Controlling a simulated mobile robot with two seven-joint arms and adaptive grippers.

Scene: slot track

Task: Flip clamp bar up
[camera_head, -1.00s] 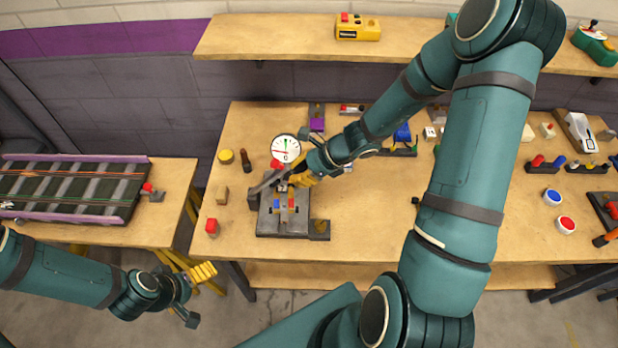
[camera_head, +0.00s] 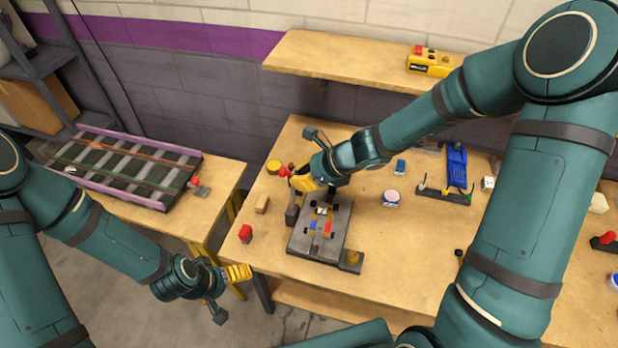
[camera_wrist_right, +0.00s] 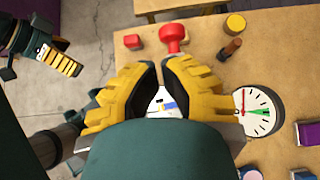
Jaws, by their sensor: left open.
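A dark grey fixture (camera_head: 308,246) on the bench holds a small car with blue, red and yellow parts (camera_head: 320,226). A red knob (camera_head: 284,171) shows beside my right gripper (camera_head: 306,184), above the fixture's left side; it also shows in the wrist view (camera_wrist_right: 172,34), just beyond the fingertips. The clamp bar is mostly hidden by the gripper, so I cannot tell its angle. My left gripper (camera_head: 238,273) is open and empty, in front of the bench's left edge.
A dial gauge (camera_wrist_right: 250,111) stands close to my right gripper. A track section (camera_head: 122,168) lies on the side table.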

